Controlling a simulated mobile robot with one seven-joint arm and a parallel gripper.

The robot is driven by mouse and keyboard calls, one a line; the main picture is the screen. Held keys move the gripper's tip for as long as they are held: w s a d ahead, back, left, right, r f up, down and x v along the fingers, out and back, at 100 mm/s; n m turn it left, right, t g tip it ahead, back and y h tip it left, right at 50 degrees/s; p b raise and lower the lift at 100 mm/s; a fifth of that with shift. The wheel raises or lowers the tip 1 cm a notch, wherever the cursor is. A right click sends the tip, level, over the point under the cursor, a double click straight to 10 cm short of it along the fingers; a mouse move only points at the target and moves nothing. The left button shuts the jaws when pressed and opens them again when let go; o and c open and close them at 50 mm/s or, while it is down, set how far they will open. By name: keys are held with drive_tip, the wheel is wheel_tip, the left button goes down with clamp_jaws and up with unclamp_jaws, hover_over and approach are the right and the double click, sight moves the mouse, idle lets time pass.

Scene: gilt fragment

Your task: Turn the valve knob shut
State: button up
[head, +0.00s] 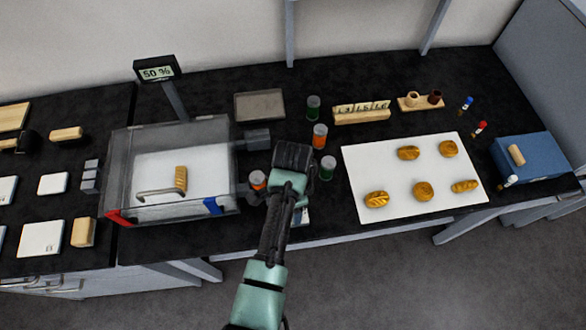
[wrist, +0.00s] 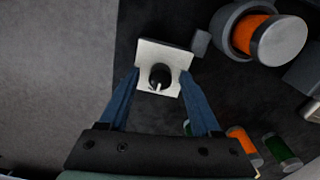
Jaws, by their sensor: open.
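The valve knob (wrist: 160,73) is black with a white pointer mark toward the bottom of the wrist view. It sits on a white square plate (wrist: 150,52). In the head view only a bit of a white plate (head: 304,216) shows beside my arm, and the knob is hidden. My gripper (wrist: 160,75) is open, its two blue fingers on either side of the knob in the wrist view. No contact is visible, and I cannot tell the height gap. In the head view my wrist hides the fingers. A display (head: 157,72) reads 50 %.
A clear-walled chamber (head: 125,150) with a golden piece (head: 181,179) inside stands left of my arm. An orange jar (wrist: 262,35) sits in a grey ring near the knob. Other jars (head: 320,136) stand close behind. A white mat (head: 375,160) with several golden pieces lies right.

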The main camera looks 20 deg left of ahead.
clamp_jaws()
drive_tip(key=shift+n, duration=0.3)
drive_tip(key=n+p, duration=0.2)
drive_tip(key=n, duration=0.1)
drive_tip(key=shift+r+n, duration=0.15)
drive_tip(key=shift+n, duration=0.25)
drive_tip(key=n+p, duration=0.1)
drive_tip(key=n, duration=0.3)
drive_tip(key=shift+n, duration=0.3)
drive_tip(key=n+p, duration=0.1)
drive_tip(key=n, duration=0.3)
drive_tip(key=shift+n+p, duration=0.5)
drive_tip(key=shift+n, duration=2)
